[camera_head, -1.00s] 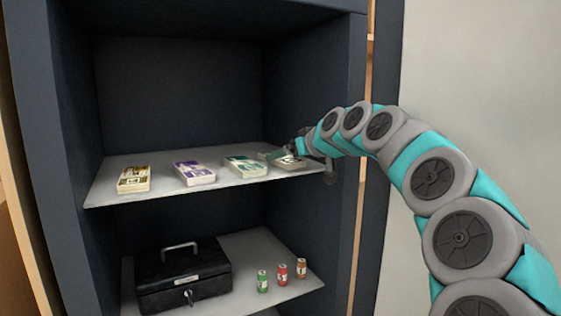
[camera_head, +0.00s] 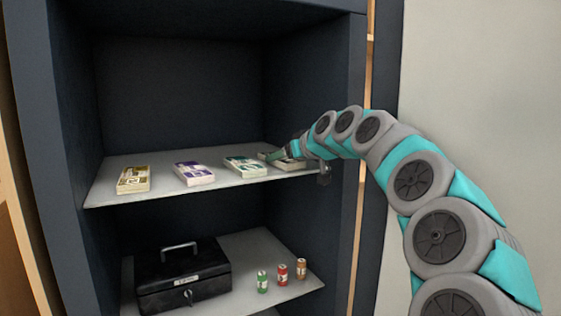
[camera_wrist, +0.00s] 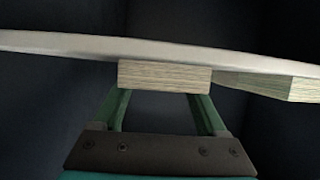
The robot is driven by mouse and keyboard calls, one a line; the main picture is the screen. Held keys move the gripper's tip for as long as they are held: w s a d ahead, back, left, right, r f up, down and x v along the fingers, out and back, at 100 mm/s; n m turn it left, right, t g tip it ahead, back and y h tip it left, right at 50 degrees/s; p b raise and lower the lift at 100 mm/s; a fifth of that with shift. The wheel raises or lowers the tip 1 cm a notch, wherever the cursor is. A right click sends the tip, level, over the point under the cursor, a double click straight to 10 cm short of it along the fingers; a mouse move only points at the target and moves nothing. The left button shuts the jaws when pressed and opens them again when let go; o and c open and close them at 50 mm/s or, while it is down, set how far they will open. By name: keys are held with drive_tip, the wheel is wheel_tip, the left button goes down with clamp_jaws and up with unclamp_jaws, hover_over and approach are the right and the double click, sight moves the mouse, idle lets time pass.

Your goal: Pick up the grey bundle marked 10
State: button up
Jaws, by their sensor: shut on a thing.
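The grey bundle (camera_head: 293,165) lies at the right end of the upper shelf in the head view, partly covered by my gripper (camera_head: 279,156). Its marking cannot be read there. In the wrist view the bundle (camera_wrist: 165,77) shows its striped paper edge between the tips of my green fingers (camera_wrist: 160,96). My gripper is shut on it. The bundle still appears to touch the shelf surface (camera_wrist: 60,43); no clear gap shows.
A green bundle (camera_head: 245,167) lies close to the left of my gripper, then a purple one (camera_head: 194,174) and a brown-yellow one (camera_head: 134,180). The cabinet's right wall (camera_head: 314,95) is close. Below are a black cash box (camera_head: 183,279) and small rolls (camera_head: 282,274).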

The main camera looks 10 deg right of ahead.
drive_tip(key=shift+c, duration=1.4)
drive_tip(key=shift+r, duration=0.1)
